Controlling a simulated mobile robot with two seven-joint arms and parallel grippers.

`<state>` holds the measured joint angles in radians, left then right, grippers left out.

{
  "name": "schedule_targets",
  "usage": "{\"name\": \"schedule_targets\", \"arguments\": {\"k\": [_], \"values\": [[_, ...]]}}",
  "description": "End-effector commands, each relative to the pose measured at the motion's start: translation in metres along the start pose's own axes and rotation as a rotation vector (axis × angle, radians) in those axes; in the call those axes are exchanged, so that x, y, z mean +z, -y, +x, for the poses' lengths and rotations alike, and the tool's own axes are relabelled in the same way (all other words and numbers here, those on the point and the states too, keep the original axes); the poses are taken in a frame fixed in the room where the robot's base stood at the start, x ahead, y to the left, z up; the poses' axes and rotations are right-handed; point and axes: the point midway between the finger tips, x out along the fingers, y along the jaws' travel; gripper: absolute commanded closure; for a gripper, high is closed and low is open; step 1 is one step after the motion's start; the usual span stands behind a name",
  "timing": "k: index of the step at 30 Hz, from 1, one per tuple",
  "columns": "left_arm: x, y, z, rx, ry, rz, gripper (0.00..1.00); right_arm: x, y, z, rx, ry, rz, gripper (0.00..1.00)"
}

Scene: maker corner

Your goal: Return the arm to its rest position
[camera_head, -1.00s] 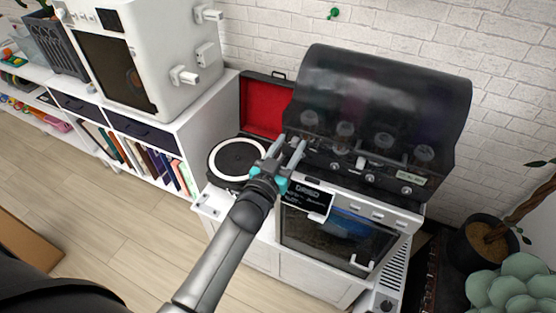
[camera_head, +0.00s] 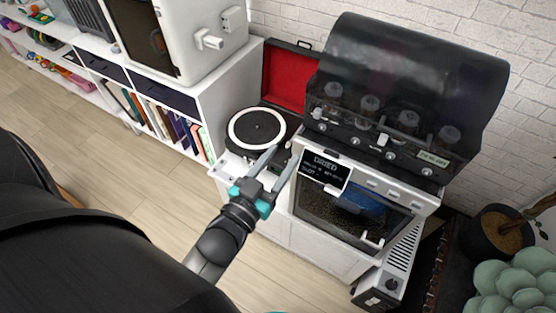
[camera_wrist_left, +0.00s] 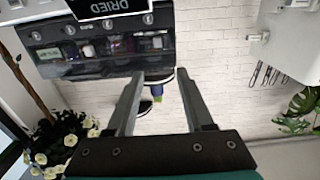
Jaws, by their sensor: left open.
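My left gripper (camera_head: 275,168) is open, with nothing between its two fingers. In the head view it is above the front edge of the white cabinet, in front of the record player (camera_head: 257,128) and left of the machine with the glass-fronted door (camera_head: 350,213). The left wrist view also shows both fingers (camera_wrist_left: 156,78) apart against the white brick wall. The left forearm (camera_head: 215,250) comes in from the lower part of the head view. My right gripper does not show in either view.
A dark-lidded machine (camera_head: 405,85) stands on the cabinet against the brick wall. A white shelf with books (camera_head: 160,120) and a white boxy machine (camera_head: 185,40) stand at left. A potted plant (camera_head: 495,232) is at right. Wooden floor (camera_head: 90,170) is open at lower left.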

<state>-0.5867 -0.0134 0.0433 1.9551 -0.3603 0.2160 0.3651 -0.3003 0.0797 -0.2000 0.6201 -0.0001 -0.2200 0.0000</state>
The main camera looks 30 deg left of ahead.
Motion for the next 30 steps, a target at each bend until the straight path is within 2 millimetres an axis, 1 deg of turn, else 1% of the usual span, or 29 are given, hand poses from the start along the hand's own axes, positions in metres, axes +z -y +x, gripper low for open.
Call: {"name": "schedule_targets", "arguments": {"k": [5, 19, 20, 22, 23, 26, 27, 29, 30], "values": [[-0.001, 0.0, -0.006, 0.0, -0.001, 0.0, 0.47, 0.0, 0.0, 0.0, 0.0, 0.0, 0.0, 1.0], [0.0, 0.0, -0.006, 0.0, -0.001, 0.0, 0.47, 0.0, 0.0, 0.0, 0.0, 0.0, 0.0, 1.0], [0.0, 0.0, -0.006, 0.0, 0.0, 0.0, 0.47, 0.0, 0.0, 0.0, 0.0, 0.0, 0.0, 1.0], [0.008, 0.0, -0.006, 0.0, 0.016, -0.001, 0.47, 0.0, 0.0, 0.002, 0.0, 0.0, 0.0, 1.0], [0.015, -0.001, -0.006, 0.0, 0.029, -0.002, 0.47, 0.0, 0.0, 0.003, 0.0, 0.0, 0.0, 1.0], [0.057, -0.004, -0.008, 0.002, 0.109, -0.007, 0.47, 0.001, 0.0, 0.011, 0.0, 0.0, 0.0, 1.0], [0.082, -0.006, -0.01, 0.004, 0.158, -0.011, 0.47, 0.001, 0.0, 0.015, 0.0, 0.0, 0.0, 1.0], [0.124, -0.01, -0.016, 0.009, 0.243, -0.013, 0.47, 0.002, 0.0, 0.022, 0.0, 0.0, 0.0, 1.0], [0.153, -0.013, -0.022, 0.012, 0.304, -0.014, 0.47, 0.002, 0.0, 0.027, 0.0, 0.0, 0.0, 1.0]]}}
